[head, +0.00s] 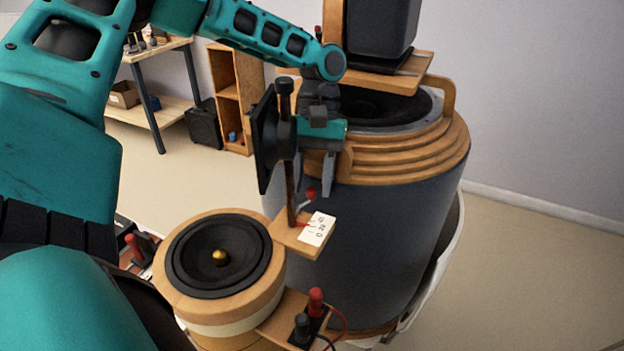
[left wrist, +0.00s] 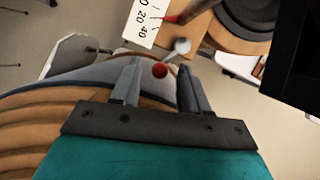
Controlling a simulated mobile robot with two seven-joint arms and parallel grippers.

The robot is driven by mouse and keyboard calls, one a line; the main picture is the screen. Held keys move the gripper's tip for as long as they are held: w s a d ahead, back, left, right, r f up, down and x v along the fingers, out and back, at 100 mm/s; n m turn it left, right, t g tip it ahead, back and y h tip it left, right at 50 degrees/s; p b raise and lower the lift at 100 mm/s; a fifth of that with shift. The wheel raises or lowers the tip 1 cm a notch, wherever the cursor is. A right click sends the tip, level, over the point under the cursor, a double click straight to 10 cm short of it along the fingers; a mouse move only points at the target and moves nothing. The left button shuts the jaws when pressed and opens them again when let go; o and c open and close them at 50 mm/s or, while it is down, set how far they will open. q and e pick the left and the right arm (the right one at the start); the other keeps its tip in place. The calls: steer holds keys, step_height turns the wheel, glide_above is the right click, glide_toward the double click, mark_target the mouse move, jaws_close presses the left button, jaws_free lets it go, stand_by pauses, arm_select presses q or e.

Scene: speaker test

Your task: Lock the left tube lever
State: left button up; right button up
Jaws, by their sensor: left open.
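The tube lever is a short grey rod with a red ball knob (head: 310,193), beside a thin upright rod (head: 291,185) above a small wooden bracket. A white scale card (head: 318,229) lies on that bracket. My left gripper (head: 314,184) is open and points down just above the knob. In the left wrist view the red knob (left wrist: 160,70) shows between the tips of my open left gripper (left wrist: 159,78), with space on both sides. The lever's grey rod (left wrist: 180,48) runs up and right from it. My right gripper is not in view.
A round wooden speaker (head: 220,255) stands at lower left. A large dark drum with wooden rings (head: 410,160) stands close behind my gripper. Red and black terminals (head: 310,312) sit in front.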

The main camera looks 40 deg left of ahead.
arm_select(q)
steer(key=shift+s+f, duration=0.1)
steer(key=shift+f, duration=0.15)
jaws_close()
stand_by(0.3)
